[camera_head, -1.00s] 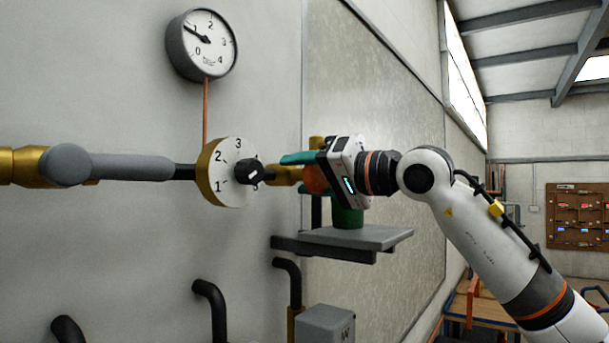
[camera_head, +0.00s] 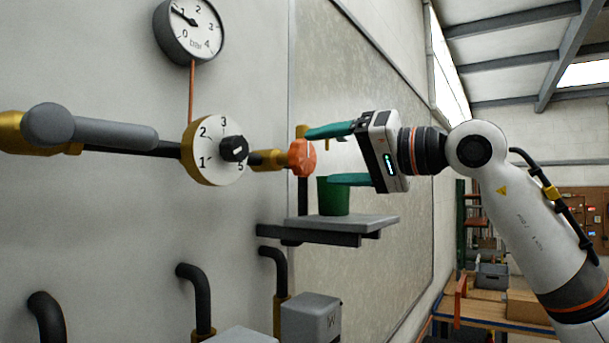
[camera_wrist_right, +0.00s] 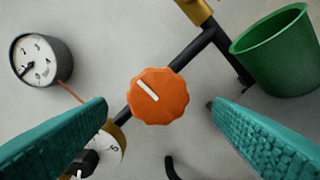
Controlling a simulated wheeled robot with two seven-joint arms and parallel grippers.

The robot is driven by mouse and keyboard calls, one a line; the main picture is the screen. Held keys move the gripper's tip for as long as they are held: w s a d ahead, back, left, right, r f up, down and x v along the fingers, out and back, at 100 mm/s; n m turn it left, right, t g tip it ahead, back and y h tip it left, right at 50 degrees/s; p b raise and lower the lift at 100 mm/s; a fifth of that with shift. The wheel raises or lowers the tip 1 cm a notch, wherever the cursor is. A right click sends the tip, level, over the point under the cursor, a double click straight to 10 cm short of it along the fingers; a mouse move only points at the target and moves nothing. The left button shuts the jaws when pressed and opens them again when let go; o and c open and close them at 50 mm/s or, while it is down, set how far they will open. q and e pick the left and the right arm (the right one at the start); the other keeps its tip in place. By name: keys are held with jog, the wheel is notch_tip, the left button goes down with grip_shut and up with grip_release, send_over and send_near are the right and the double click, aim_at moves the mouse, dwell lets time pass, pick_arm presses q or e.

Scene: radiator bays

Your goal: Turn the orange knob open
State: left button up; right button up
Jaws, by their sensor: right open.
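The orange knob (camera_head: 301,157) sits on a brass fitting on the wall pipe, right of a numbered white dial. In the right wrist view the orange knob (camera_wrist_right: 159,96) faces the camera, with a white line slanting from upper left to lower right. My right gripper (camera_head: 318,157) is open, its teal fingers one above the other, just right of the knob and apart from it. In the right wrist view the fingers (camera_wrist_right: 158,103) stand at either side of the knob with gaps. My left gripper is not in view.
A white dial with a black pointer (camera_head: 234,148) and a pressure gauge (camera_head: 190,30) are left of the knob. A green cup (camera_head: 334,197) stands on a grey shelf (camera_head: 357,224) below the gripper. A grey lever (camera_head: 105,133) is at left.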

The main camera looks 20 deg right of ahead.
jog(key=b+v, duration=0.1)
jog(key=v, duration=0.3)
dwell(0.5)
